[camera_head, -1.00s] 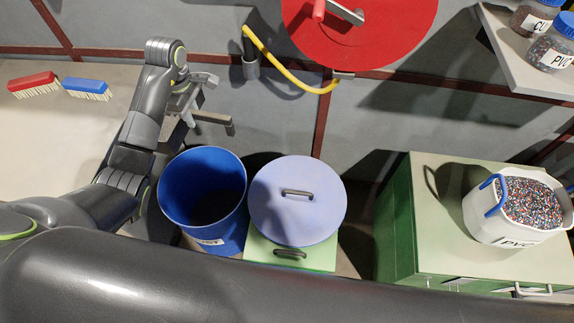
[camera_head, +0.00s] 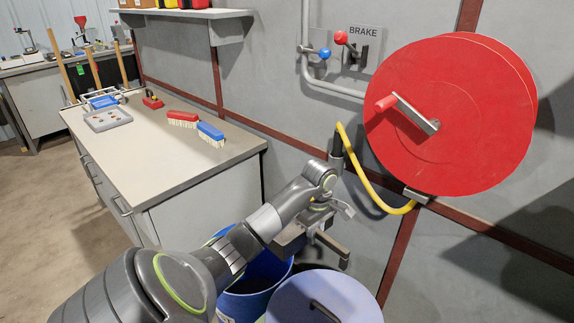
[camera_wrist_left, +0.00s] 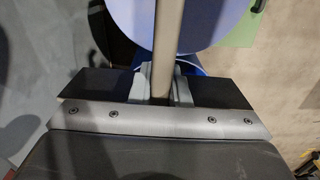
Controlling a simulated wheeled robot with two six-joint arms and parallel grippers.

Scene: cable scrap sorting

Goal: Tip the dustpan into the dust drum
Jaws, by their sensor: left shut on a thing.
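In the left wrist view the tan handle (camera_wrist_left: 167,45) runs between the fingers. The drum's inside is mostly hidden, and I cannot tell what the pan holds. My right gripper is out of view.
A round lilac lid (camera_head: 325,300) is right beside the drum. A red reel (camera_head: 450,115) with a crank and a yellow hose (camera_head: 372,190) are on the wall behind. A workbench (camera_head: 150,165) with two brushes stands to the left.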

